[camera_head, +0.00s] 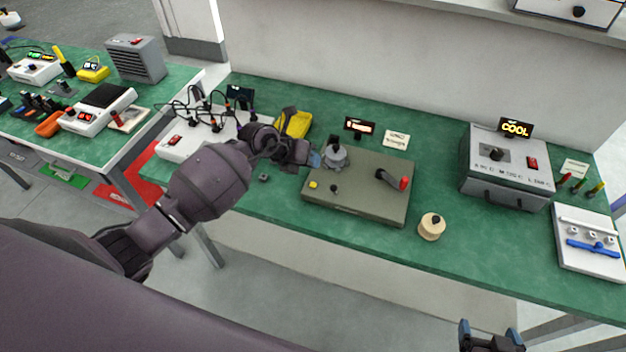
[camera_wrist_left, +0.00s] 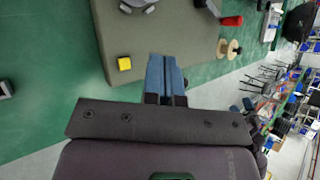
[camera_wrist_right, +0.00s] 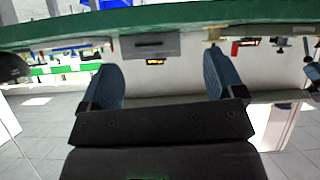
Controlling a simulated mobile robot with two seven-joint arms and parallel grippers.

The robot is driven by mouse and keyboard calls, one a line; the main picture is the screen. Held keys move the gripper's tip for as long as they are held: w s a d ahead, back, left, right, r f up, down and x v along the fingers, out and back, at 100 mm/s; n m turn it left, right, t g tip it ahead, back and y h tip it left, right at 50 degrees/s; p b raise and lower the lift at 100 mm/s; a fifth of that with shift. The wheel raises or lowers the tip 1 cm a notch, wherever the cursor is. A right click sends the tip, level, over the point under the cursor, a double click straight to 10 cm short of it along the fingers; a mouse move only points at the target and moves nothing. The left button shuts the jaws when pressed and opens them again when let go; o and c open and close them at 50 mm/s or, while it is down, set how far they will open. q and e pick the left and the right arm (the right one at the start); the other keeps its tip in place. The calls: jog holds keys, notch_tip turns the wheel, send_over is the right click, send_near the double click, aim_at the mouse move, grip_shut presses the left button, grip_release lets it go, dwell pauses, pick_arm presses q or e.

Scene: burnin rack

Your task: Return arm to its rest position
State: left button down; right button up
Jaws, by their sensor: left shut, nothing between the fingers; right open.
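My left gripper (camera_head: 314,159) is at the left end of the olive-grey box (camera_head: 350,203) on the green bench. In the left wrist view its blue fingers (camera_wrist_left: 166,75) are together with nothing between them, beside a yellow button (camera_wrist_left: 124,63) on that box. I cannot tell whether the fingers touch the box. My right gripper (camera_head: 490,336) is at the bottom right, in front of the bench and clear of it. In the right wrist view its fingers (camera_wrist_right: 165,85) are wide apart and empty, with the bench edge beyond them.
The box carries a round grey fixture (camera_head: 335,157) and a red-tipped lever (camera_head: 404,183). A wooden spool (camera_head: 432,227) stands near the front edge. A grey unit with a COOL display (camera_head: 508,165) and a white tray (camera_head: 590,262) are to the right. Cabled equipment (camera_head: 185,142) stands left.

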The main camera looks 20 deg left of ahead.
jog(key=shift+w+r, duration=0.15)
jog(key=shift+w, duration=0.4)
pick_arm(q)
notch_tip(320, 180, up, 15)
jog(key=w+n+t+h, duration=0.1)
jog(key=n+t+h, duration=0.3)
jog(key=n+t, duration=0.85)
jog(key=s+a+f+n+g+y, duration=0.1)
jog(key=s+a+f+n+y, duration=0.4)
jog(key=n, duration=0.4)
jog(key=s+a+f+n+g+y, duration=0.1)
jog(key=s+a+f+n+y, duration=0.1)
jog(key=s+f+n+y, duration=0.5)
jog(key=s+a+f+n+g, duration=0.1)
jog(key=s+f+n+g, duration=0.1)
jog(key=s+f, duration=0.3)
jog(key=s+a+f+n+g, duration=0.2)
jog(key=s+f+n, duration=0.3)
jog(key=s, duration=0.6)
jog(key=shift+f+g+h+b, duration=0.35)
jog(key=shift+f+g+h, duration=0.1)
jog(key=shift+f, duration=0.25)
pick_arm(e)
jog(key=shift+s+f, duration=0.45)
jog(key=shift+f, duration=0.25)
